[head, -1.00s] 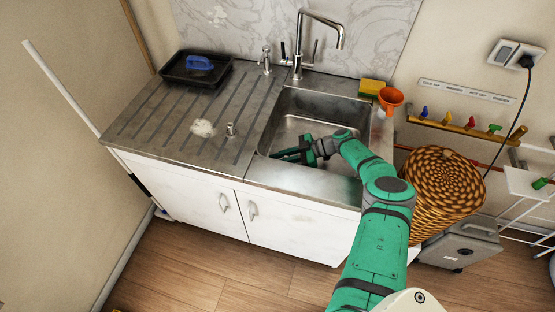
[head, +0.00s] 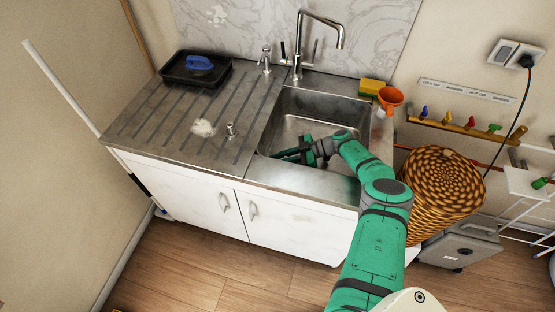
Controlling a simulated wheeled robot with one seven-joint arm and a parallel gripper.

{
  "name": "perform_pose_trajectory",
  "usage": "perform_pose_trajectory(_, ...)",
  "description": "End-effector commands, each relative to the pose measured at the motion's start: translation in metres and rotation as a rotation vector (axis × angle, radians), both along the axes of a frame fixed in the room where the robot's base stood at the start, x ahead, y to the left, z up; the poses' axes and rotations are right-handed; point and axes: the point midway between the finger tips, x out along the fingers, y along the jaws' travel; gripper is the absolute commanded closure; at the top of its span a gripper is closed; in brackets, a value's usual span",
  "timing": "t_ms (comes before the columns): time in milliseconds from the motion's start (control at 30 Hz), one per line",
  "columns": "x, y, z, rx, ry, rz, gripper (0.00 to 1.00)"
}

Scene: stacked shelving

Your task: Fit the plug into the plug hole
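The steel sink basin (head: 340,103) is set into the counter under the tap. My gripper (head: 283,156) is inside the basin, low near its left front side, pointing left. Its fingers are dark and small, and I cannot tell whether they are open or shut or hold anything. A small metal piece with a short upright stem (head: 231,130) stands on the drainboard left of the basin; it may be the plug, but it is too small to be sure. I cannot make out the plug hole; my gripper and arm cover part of the basin floor.
The tap (head: 299,50) rises behind the basin. A pale crumpled lump (head: 203,127) and a black tray (head: 181,75) with a blue-handled item lie on the ribbed drainboard (head: 150,118). A wicker basket (head: 440,180) stands right.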

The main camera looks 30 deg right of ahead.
Motion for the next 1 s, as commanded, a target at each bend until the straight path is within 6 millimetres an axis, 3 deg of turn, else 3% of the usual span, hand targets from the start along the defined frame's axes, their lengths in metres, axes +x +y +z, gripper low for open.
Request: perform_pose_trajectory(1000, -0.0002, 0.0004, -0.0094, 0.0, 0.0, 0.001, 1.0)
